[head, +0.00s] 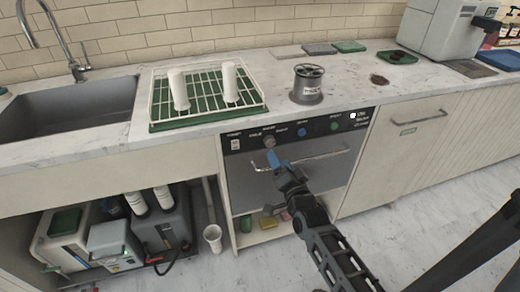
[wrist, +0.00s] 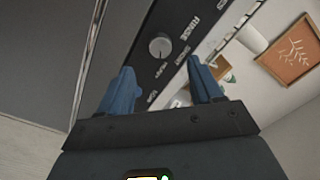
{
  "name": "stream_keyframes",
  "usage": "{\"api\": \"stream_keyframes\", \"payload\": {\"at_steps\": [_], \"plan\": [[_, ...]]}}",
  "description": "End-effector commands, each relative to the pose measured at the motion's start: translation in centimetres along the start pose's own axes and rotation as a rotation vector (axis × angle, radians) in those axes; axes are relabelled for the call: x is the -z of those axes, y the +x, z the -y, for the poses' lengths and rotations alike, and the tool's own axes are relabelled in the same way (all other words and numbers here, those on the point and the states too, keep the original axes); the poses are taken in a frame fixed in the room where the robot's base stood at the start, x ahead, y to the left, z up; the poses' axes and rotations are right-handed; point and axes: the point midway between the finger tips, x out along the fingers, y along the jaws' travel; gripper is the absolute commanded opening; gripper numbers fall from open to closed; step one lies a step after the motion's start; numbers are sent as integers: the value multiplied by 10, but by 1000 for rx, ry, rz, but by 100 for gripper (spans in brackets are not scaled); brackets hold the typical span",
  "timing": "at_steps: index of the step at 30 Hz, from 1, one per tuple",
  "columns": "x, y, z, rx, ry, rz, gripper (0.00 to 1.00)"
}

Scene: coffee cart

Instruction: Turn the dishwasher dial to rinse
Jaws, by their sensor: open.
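The dishwasher (head: 290,190) is built in under the counter, with a black control strip along its top. The dial (head: 269,140) is a round grey knob on that strip, with small labels around it. In the wrist view the dial (wrist: 160,47) lies ahead of and between my fingertips, with a gap to it. I cannot tell for sure which label its mark points to. My gripper (head: 272,158) has blue fingers, is open and empty, and is just below the dial in the head view; its spread fingers also show in the wrist view (wrist: 160,80).
A bar handle (head: 318,157) crosses the dishwasher front close below the strip, near my gripper. Blue (head: 301,131) and green (head: 334,126) buttons sit right of the dial.

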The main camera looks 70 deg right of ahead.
Motion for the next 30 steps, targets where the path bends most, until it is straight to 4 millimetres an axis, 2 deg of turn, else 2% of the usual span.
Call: {"api": "stream_keyframes", "payload": {"at_steps": [16, 21, 28, 30], "plan": [[0, 69, 0, 1, -2, -1, 65], [0, 76, 0, 0, -1, 0, 65], [0, 76, 0, 0, -1, 0, 65], [0, 76, 0, 0, -1, 0, 60]]}}
